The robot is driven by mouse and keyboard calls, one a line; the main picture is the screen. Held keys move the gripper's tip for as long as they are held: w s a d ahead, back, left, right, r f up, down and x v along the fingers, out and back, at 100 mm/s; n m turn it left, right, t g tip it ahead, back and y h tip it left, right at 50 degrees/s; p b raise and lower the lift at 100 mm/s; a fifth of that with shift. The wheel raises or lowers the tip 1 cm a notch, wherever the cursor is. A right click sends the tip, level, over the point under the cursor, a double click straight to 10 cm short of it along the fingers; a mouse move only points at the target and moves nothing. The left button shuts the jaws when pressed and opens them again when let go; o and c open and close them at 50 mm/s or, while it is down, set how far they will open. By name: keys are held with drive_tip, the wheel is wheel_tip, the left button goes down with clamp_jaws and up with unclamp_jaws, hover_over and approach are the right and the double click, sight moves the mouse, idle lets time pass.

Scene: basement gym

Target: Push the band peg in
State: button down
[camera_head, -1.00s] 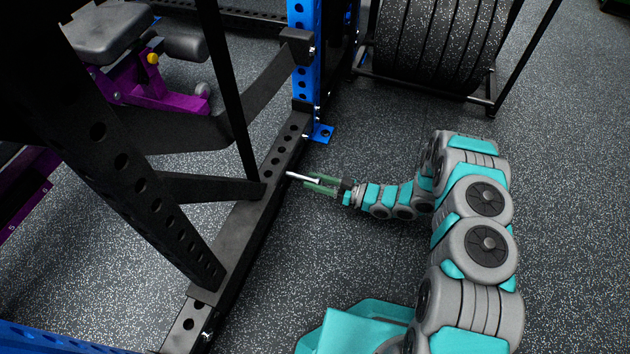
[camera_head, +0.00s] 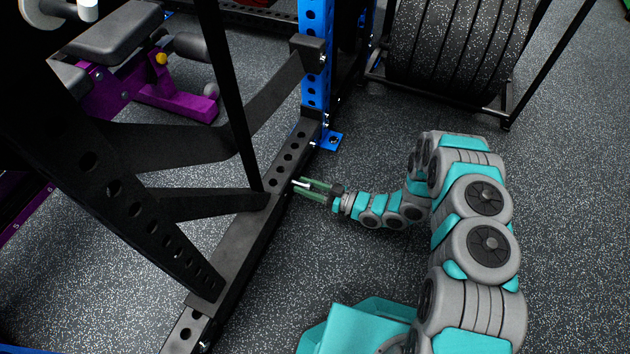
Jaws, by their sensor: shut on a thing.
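The band peg (camera_head: 301,184) is a small pale metal rod at the side of the black base rail (camera_head: 238,248) of the rack. Only a short piece of it shows, between the green fingers of my gripper (camera_head: 304,187). My gripper is shut on the peg, and its fingertips are right up at the rail's side, seemingly touching or nearly so. The peg's far end is hidden at the rail; how deep it sits inside cannot be told.
A blue upright (camera_head: 313,70) with a foot plate stands just beyond the gripper. Black braces (camera_head: 205,203) rise left of the rail. Weight plates (camera_head: 445,45) stand behind, and a purple bench (camera_head: 150,90) is at upper left.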

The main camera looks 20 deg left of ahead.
drive_tip(key=shift+r, duration=0.1)
drive_tip(key=c, duration=0.5)
unclamp_jaws()
drive_tip(key=shift+a, duration=0.15)
drive_tip(key=shift+s+d+p, duration=0.2)
drive_tip(key=shift+d, duration=1.75)
drive_tip(key=shift+s+d+p, duration=0.15)
drive_tip(key=shift+d, duration=1.8)
